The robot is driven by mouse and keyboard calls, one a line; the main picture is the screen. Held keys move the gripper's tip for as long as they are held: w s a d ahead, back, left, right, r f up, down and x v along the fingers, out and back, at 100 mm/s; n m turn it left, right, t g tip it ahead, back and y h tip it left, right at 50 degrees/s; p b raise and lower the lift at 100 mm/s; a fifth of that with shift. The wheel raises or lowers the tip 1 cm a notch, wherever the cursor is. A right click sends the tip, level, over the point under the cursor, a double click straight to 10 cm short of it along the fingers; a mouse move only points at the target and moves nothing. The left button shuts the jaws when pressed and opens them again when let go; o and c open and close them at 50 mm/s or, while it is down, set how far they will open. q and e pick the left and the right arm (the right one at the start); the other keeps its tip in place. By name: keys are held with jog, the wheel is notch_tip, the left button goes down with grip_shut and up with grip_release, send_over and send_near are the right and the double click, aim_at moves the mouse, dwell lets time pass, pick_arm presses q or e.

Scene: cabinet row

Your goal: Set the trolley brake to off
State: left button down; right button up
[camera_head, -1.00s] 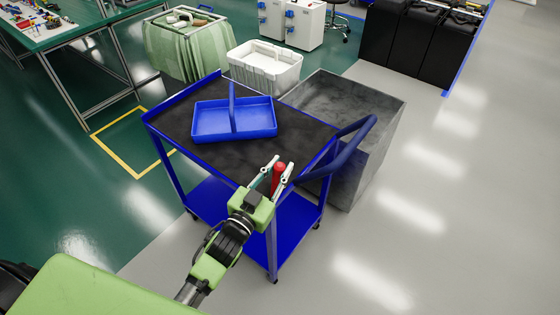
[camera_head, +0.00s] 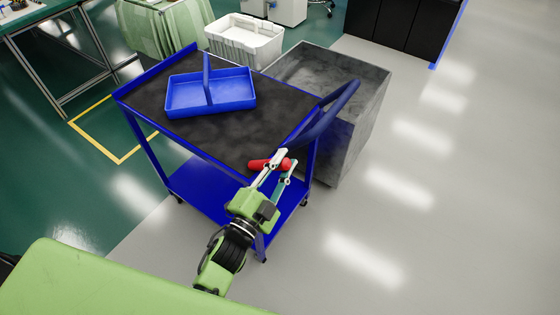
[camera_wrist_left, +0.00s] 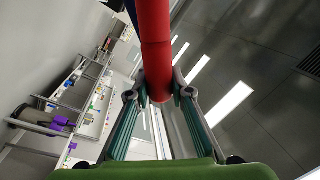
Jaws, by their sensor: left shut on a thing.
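The blue trolley (camera_head: 210,130) with a black top stands in front of me in the head view. Its red brake lever (camera_head: 259,164) lies roughly level across the picture at the near right corner, below the push handle (camera_head: 328,118). My left gripper (camera_head: 281,161) is shut on the red lever. In the left wrist view the red lever (camera_wrist_left: 156,45) runs down from the top edge and its end sits between the fingertips (camera_wrist_left: 159,92). The lever's mount is hidden. My right gripper is not in view.
A blue divided tray (camera_head: 235,101) sits on the trolley top. A grey block-like bin (camera_head: 355,125) stands right behind the trolley, and a white crate (camera_head: 245,42) stands beyond. The floor to the right is clear. A workbench (camera_head: 60,25) is at upper left.

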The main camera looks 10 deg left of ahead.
pick_arm(q)
jog(key=shift+s+d+f+m, duration=0.1)
jog(key=shift+d+f+m, duration=0.2)
jog(key=shift+m, duration=0.1)
jog(key=c, duration=1.8)
grip_release()
jog(key=shift+o, duration=0.2)
jog(key=v, duration=1.2)
jog(key=shift+a+f, duration=0.1)
jog(key=shift+a, duration=0.05)
